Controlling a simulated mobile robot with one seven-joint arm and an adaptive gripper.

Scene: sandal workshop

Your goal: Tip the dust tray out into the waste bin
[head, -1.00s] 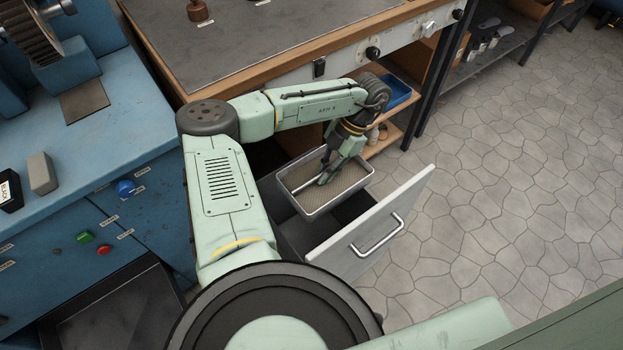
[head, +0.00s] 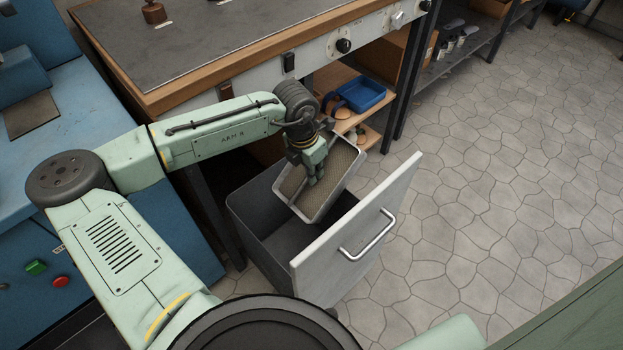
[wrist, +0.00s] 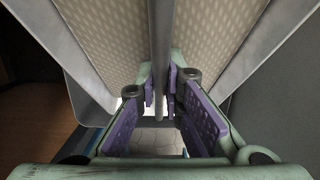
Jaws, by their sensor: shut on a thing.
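The dust tray (head: 344,166) is a pale metal tray with a tan patterned floor and a central bar. It is tilted, with its near end low, over the open grey waste bin (head: 262,240). My gripper (head: 315,180) is shut on the tray's middle bar. In the wrist view the purple-padded fingers (wrist: 163,95) close around the bar of the tray (wrist: 100,40). The bin is a pull-out with a white front panel (head: 365,225) and a bar handle. No loose dust can be made out, and the bin's bottom is partly hidden.
The bench (head: 215,50) with a wooden edge and knobs stands just behind the bin. A blue tray (head: 362,95) sits on a shelf beneath it. A blue machine (head: 40,200) stands at left. Stone floor at right is clear.

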